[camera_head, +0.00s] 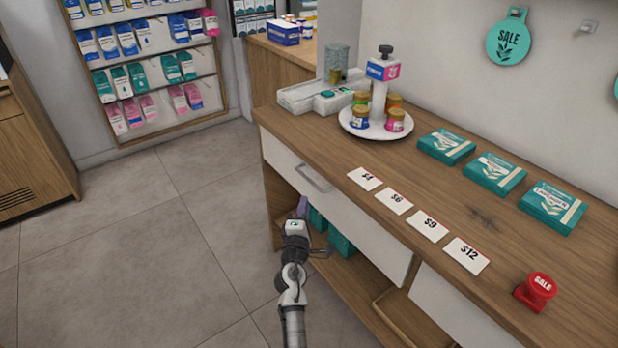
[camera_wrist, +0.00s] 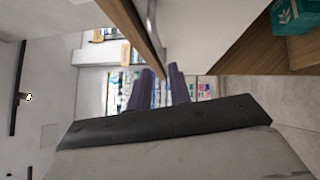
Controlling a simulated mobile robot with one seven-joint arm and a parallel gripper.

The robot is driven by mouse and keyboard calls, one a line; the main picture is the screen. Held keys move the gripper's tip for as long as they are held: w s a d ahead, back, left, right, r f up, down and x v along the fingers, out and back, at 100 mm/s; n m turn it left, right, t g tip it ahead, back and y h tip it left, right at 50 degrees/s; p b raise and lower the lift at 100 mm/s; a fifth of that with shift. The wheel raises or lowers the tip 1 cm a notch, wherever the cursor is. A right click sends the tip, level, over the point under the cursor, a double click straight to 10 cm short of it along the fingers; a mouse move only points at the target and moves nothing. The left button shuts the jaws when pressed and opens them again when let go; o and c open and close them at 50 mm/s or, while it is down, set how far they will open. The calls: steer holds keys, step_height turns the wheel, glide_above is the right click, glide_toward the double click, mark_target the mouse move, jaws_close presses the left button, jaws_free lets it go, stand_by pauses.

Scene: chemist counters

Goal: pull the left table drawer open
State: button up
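The left table drawer (camera_head: 350,222) has a white front under the wooden counter, and it looks closed. Its grey bar handle (camera_head: 315,179) is near the front's upper left; the handle also shows at the top of the wrist view (camera_wrist: 152,18). My gripper (camera_head: 303,205) is in front of the drawer, low and just below the handle, apart from it. In the wrist view its two dark purple fingers (camera_wrist: 160,85) stand apart with nothing between them. The drawer front (camera_wrist: 205,30) and the counter's wooden edge lie ahead of the fingers. The fingertips are small in the head view.
A second white drawer (camera_head: 455,312) is to the right. An open shelf lies below. The floor at left is clear.

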mark_target(309, 178)
steer(key=x, duration=1)
steer(key=shift+w, duration=0.35)
jaws_close()
